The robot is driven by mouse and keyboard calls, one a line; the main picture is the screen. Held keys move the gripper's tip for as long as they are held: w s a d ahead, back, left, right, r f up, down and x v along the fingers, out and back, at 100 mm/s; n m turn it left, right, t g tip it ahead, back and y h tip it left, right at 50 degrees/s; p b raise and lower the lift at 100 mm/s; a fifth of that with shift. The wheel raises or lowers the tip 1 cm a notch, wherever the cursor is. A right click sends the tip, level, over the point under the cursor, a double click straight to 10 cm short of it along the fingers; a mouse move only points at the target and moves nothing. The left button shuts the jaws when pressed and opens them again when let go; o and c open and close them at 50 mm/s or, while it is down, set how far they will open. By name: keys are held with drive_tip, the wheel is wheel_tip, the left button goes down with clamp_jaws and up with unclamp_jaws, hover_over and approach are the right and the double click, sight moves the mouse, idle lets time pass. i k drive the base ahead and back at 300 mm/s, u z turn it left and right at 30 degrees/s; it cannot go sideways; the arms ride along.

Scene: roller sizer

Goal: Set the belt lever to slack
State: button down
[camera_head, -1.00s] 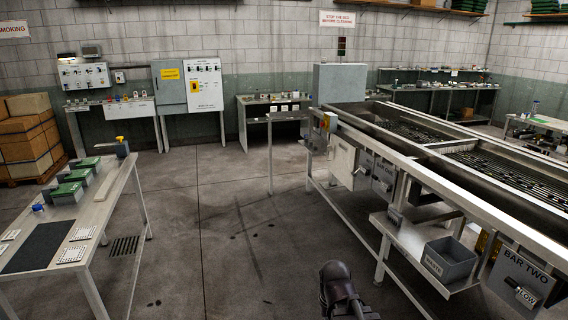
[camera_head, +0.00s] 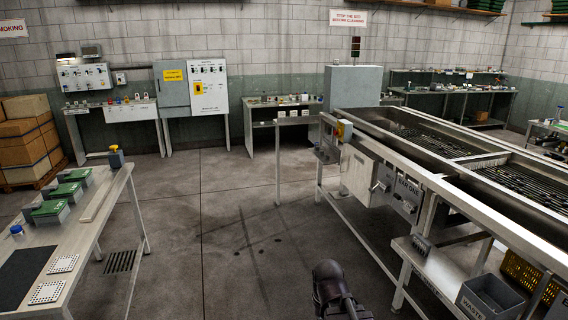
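The roller sizer (camera_head: 440,188) stands on the right, a long metal frame with dark rollers in its bed. A grey box (camera_head: 360,175) on its near side carries a small pale handle (camera_head: 380,187). Beside it a panel marked BAR ONE (camera_head: 405,190) has another small lever (camera_head: 409,207). I cannot tell which of these, if any, is the belt lever, and no slack marking is readable. A dark part of my own arm shows at the bottom centre, well short of the machine. My gripper is not seen.
A grey WASTE bin (camera_head: 490,298) sits on the machine's lower shelf (camera_head: 436,268), near a yellow crate (camera_head: 525,277). A bench with green-topped boxes (camera_head: 50,211) is on the left. Wall cabinets (camera_head: 190,88) stand behind. The floor (camera_head: 235,215) between is clear.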

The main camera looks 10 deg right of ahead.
sight(372, 190)
drive_tip(key=z, duration=0.1)
drive_tip(key=i, duration=0.8)
drive_tip(key=z, duration=0.45)
drive_tip(key=i, duration=1.3)
drive_tip(key=z, duration=0.35)
